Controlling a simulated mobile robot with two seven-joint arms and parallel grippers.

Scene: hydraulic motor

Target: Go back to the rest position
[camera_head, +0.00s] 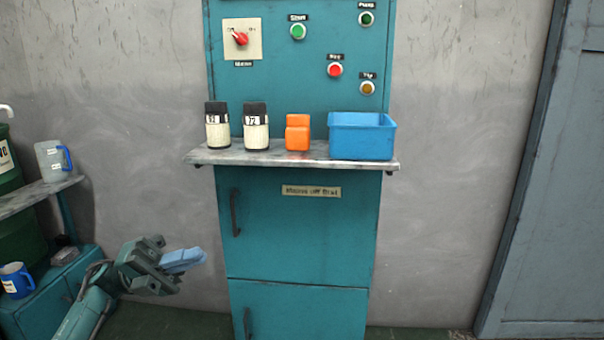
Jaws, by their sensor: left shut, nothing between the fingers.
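My left gripper (184,259) is at the lower left, with its light blue fingers shut and empty. It points right, in front of the grey wall and left of the teal cabinet (300,240). It is below the level of the cabinet's shelf and apart from everything around it. My left arm comes in from the bottom left edge. My right gripper is not in view.
A grey shelf (262,157) on the cabinet holds two black-and-white containers (217,130), an orange block (298,133) and a blue bin (362,137). Left, a side shelf (38,195) bears a jug (52,160); a blue mug (16,280) stands lower. The right side is clear.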

